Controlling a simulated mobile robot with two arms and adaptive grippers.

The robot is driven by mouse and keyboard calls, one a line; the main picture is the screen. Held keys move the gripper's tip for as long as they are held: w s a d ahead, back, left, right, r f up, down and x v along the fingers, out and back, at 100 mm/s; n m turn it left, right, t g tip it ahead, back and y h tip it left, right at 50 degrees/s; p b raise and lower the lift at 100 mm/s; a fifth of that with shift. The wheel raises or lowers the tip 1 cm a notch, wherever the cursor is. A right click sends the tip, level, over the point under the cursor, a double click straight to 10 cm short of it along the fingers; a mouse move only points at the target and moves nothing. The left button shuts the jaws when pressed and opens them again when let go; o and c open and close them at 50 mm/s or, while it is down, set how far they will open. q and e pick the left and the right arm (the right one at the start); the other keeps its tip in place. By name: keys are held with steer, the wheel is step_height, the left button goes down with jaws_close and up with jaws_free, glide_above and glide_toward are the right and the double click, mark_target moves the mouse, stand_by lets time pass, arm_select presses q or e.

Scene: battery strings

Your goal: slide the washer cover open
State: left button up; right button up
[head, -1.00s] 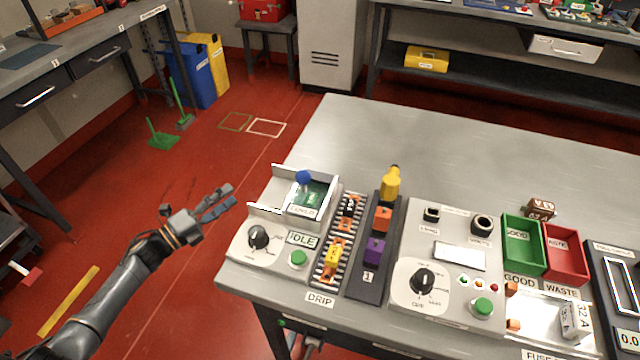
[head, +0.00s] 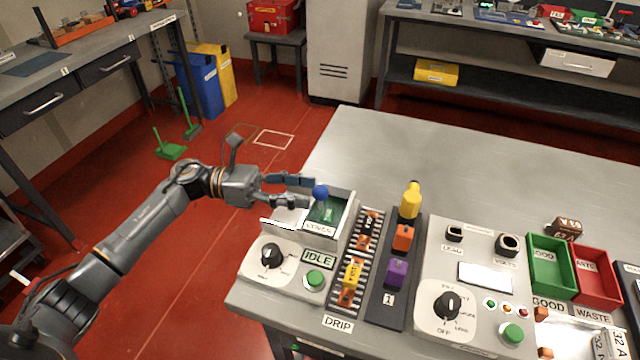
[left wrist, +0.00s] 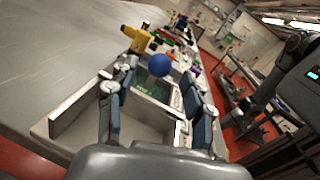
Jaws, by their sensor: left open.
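The washer (head: 283,291) stands at the left end of the bench, with a dial, a green button and a sign reading IDLE. Its green cover (head: 327,213), labelled COVER, lies over the right part of the white-walled tray. A blue ball knob (head: 321,191) stands up from the cover. My left gripper (head: 309,193) is open, fingers pointing right, its tips close to the left of the knob. In the left wrist view the knob (left wrist: 155,66) appears between and just beyond the open fingers (left wrist: 150,88); I cannot tell whether they touch it.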

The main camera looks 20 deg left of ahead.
mark_target(320, 193)
arm_select(q)
steer(key=shift+w+d+p, duration=0.2)
steer(key=shift+d+p, duration=0.05)
steer(key=shift+d, duration=0.75)
steer(key=shift+w+d+p, duration=0.15)
steer(key=shift+d+p, duration=0.05)
steer(key=shift+d, duration=0.8)
jaws_close()
